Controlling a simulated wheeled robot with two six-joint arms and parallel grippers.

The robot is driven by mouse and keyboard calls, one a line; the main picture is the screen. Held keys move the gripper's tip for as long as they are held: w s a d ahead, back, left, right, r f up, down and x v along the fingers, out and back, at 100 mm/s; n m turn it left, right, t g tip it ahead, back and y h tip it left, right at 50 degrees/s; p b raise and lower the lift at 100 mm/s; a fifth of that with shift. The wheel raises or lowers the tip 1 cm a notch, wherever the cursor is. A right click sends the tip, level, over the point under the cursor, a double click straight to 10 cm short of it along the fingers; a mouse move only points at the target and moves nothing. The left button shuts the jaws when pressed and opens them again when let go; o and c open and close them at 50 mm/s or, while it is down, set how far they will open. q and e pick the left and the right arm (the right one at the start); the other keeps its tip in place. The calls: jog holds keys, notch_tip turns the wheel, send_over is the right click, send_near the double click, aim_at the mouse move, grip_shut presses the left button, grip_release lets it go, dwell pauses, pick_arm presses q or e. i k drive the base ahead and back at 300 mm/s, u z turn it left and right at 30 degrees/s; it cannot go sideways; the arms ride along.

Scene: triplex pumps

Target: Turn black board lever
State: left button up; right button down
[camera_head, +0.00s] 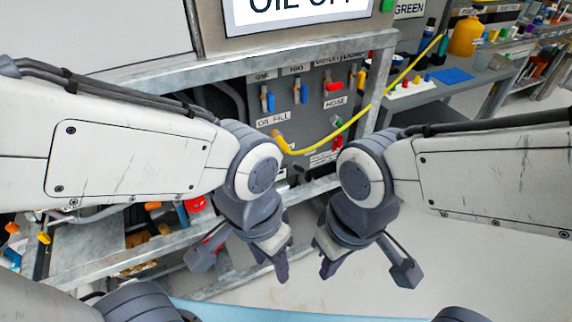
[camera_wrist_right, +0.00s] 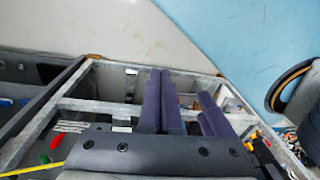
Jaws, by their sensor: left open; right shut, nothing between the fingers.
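A dark grey board (camera_head: 290,118) stands behind my arms with several levers on it. Two blue levers (camera_head: 270,102) hang under the labels at upper left, and a red lever (camera_head: 333,87) sits to their right. A yellow lever (camera_head: 361,78) is at the board's right edge. Another red handle (camera_head: 338,143) is lower down, partly behind my right wrist. No lever is clearly black. My left gripper (camera_head: 277,262) is open, pointing down, in front of the board's lower frame. My right gripper (camera_head: 328,264) is shut and empty, beside it. Its fingers also show in the right wrist view (camera_wrist_right: 185,105).
A yellow hose (camera_head: 345,126) runs from the oil fill fitting up to the right. A metal frame (camera_head: 240,62) surrounds the board. A bench with a yellow container (camera_head: 465,37) stands at the right. Clear floor (camera_head: 470,255) lies at lower right.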

aim_at(299, 168)
jog(key=u, duration=0.05)
jog(key=k, duration=1.25)
jog(key=z, duration=0.8)
jog(key=i, duration=1.4)
jog(key=u, duration=0.65)
